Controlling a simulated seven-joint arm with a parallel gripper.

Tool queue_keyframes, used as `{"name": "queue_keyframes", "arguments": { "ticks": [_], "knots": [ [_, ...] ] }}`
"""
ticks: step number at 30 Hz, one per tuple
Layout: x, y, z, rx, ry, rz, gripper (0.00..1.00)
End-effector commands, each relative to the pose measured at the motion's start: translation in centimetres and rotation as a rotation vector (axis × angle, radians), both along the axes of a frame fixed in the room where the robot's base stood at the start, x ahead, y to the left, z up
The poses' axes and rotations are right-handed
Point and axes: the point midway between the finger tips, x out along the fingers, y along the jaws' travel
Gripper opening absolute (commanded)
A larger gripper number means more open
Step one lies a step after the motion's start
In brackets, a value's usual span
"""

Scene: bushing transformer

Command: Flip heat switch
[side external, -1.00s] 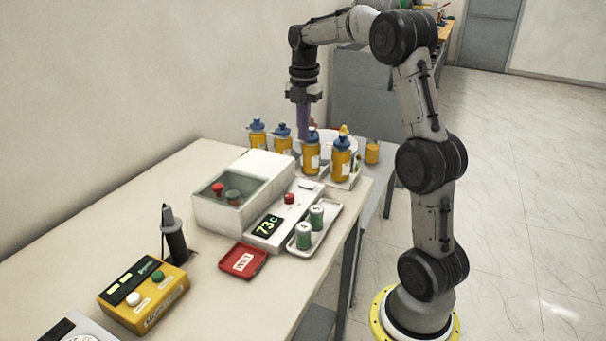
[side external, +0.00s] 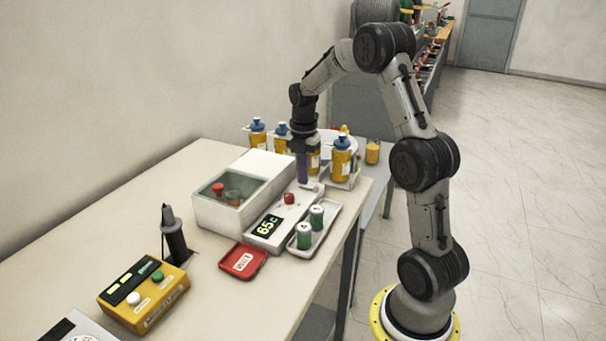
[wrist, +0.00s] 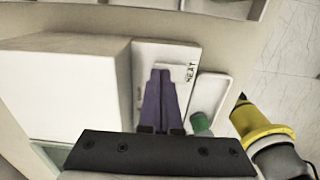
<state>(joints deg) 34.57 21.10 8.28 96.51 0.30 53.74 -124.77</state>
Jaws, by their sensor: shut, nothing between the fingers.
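The heat switch is a small pale piece (wrist: 178,73) beside a black label (wrist: 191,72) on the white heater panel (wrist: 190,52). My gripper (wrist: 160,74) has its purple fingers shut and empty, with the tips over or against the switch; I cannot tell whether they touch. In the side view my gripper (side external: 303,181) points down at the far end of the heater panel (side external: 277,216). The panel has a red knob (side external: 289,198) and a display (side external: 266,226) reading 65 C. The fingers partly hide the switch, so its position is unclear.
A glass-topped box (side external: 230,190) adjoins the panel. A tray (side external: 303,249) with two green cylinders (side external: 304,236) lies beside it. Yellow bottles (side external: 342,160) stand close behind my gripper. A red tray (side external: 243,261) and a yellow control box (side external: 145,296) are nearer.

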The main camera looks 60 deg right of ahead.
Motion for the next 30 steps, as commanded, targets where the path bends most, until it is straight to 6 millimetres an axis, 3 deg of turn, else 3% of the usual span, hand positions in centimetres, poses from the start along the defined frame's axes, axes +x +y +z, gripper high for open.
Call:
{"name": "queue_keyframes", "arguments": {
  "ticks": [17,30],
  "knots": [
    [0.0,0.0,-0.4,0.001,0.002,0.0,0.0],
    [-1.4,0.0,0.1,0.001,0.003,-0.001,0.0]
  ]
}}
